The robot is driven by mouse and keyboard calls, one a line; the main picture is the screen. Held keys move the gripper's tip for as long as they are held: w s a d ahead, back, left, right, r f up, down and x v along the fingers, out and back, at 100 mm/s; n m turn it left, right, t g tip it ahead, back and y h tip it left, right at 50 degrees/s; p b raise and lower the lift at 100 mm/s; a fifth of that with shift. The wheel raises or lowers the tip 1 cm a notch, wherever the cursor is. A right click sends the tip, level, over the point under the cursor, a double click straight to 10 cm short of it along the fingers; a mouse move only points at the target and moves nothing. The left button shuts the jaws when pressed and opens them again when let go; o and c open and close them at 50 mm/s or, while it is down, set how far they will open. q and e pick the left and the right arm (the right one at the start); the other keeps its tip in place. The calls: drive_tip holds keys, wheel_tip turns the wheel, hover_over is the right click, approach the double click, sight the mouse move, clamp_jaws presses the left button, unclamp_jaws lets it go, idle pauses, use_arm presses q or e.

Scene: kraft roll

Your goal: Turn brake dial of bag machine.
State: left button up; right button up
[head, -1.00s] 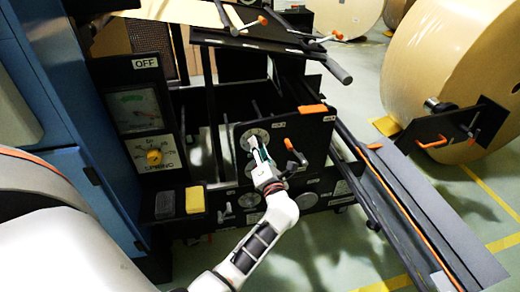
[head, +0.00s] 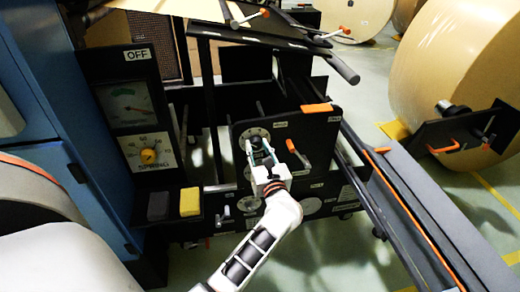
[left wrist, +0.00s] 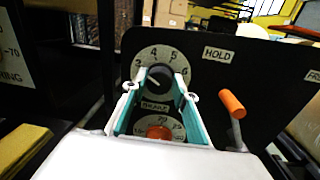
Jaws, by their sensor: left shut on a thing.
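The brake dial (left wrist: 162,57) is a pale round scale with numbers and a black knob, on a black panel above a BRAKE label (left wrist: 155,106). In the head view the dial (head: 248,134) sits at the upper left of the panel, partly hidden by my left gripper (head: 262,153). In the left wrist view the two teal and grey fingers of my left gripper (left wrist: 160,92) stand on either side of the knob, shut on it. The exact contact is partly hidden. My right gripper is not in view.
An orange-tipped lever (left wrist: 232,106) stands close to the right of the fingers, below a HOLD label (left wrist: 218,54). A second dial (left wrist: 160,132) lies below. A SPRING dial (head: 149,156) and gauge (head: 128,106) are to the left. A large kraft roll (head: 455,75) stands right.

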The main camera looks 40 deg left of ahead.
use_arm(q)
drive_tip(key=shift+f+n, duration=0.1)
drive_tip(key=shift+n, duration=0.4)
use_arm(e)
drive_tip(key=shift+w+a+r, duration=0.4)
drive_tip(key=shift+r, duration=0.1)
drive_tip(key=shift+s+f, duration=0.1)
use_arm(q)
drive_tip(key=o, duration=1.1)
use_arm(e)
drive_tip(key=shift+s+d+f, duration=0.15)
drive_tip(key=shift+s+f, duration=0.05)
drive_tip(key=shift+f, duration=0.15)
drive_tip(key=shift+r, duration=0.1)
use_arm(q)
drive_tip(key=shift+s+d, duration=0.15)
drive_tip(key=shift+d, duration=0.1)
drive_tip(key=v, duration=0.7)
drive_tip(key=shift+r, duration=0.2)
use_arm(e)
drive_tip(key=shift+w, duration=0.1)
